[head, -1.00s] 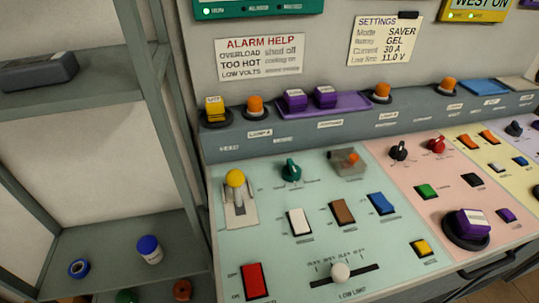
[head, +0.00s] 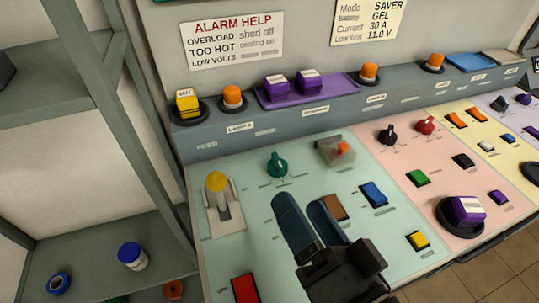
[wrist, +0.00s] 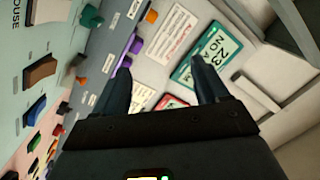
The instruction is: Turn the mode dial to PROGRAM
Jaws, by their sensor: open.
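Several rotary knobs stand on the sloped console, and their labels are too small to read, so I cannot tell which is the mode dial. A green knob (head: 277,165) is on the mint panel; a green knob also shows in the wrist view (wrist: 91,17). A black knob (head: 387,134) and a red knob (head: 425,125) are on the pink panel. A dark knob (head: 498,103) is on the lilac panel. My gripper (head: 305,204) is open and empty above the mint panel, just nearer than the green knob, apart from it. In the wrist view my gripper's fingers (wrist: 160,66) are spread.
A yellow-topped lever (head: 216,184) stands left of the green knob, and a guarded orange switch (head: 342,148) right. Brown (head: 336,207) and blue (head: 373,193) rockers lie beside my gripper. A ledge with orange buttons (head: 232,95) runs behind. Grey shelves (head: 60,250) are at left.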

